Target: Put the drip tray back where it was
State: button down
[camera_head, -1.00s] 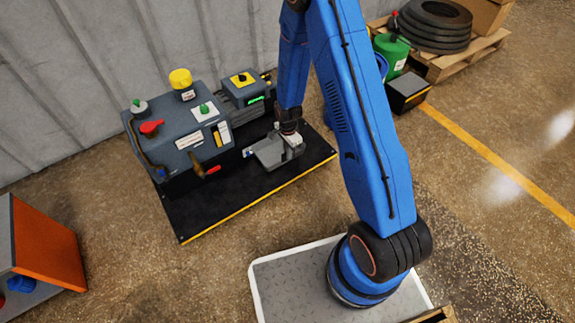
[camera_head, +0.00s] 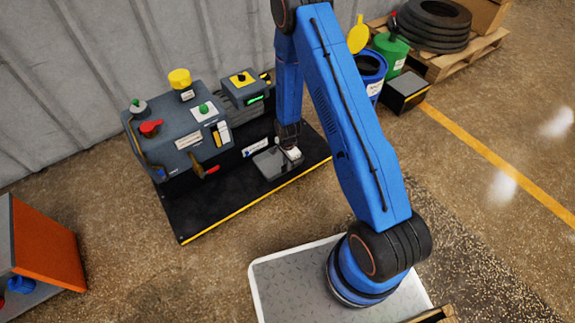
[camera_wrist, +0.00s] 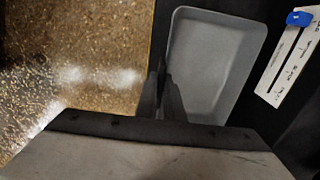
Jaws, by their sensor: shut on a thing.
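The drip tray (camera_head: 272,165) is a shallow grey rectangular pan over the front part of the black machine base, in front of the grey pump unit. In the wrist view the drip tray (camera_wrist: 212,62) fills the upper middle, and its inside looks empty. My gripper (camera_wrist: 163,90) is shut on the tray's near left side wall. In the head view my gripper (camera_head: 291,154) is at the tray's right end, partly hidden by my wrist. I cannot tell whether the tray touches the base or hangs just above it.
A white gauge strip with a blue slider (camera_wrist: 299,19) lies beside the tray; it also shows in the head view (camera_head: 255,147). The grey pump unit (camera_head: 185,138) with knobs and a red handle stands behind left. The base's front left (camera_head: 200,212) is clear.

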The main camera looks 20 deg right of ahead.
jog(key=shift+f, duration=0.1)
jog(key=c, duration=1.9)
grip_release()
jog(key=s+d+r+n+t, duration=0.1)
jog(key=s+r+n, duration=0.15)
jog(key=r, duration=1.15)
jog(key=s+d+r+n, duration=0.2)
jog(key=s+r, duration=0.1)
jog(key=r, duration=1.2)
jog(key=s+d+r+n+t, duration=0.1)
jog(key=s+r+n, duration=0.15)
jog(key=r, duration=1.15)
jog(key=s+d+r+n+t, duration=0.1)
jog(key=s+r+n, duration=0.1)
jog(key=s+r, duration=0.3)
jog(key=s+d+r+n+t, duration=0.1)
jog(key=s+r+n, duration=0.2)
jog(key=s, duration=0.9)
jog(key=s+d+r+n, duration=0.1)
jog(key=s+r+n, duration=0.1)
jog(key=s+r, duration=0.5)
jog(key=shift+s+r+t, duration=0.4)
jog(key=shift+s, duration=0.35)
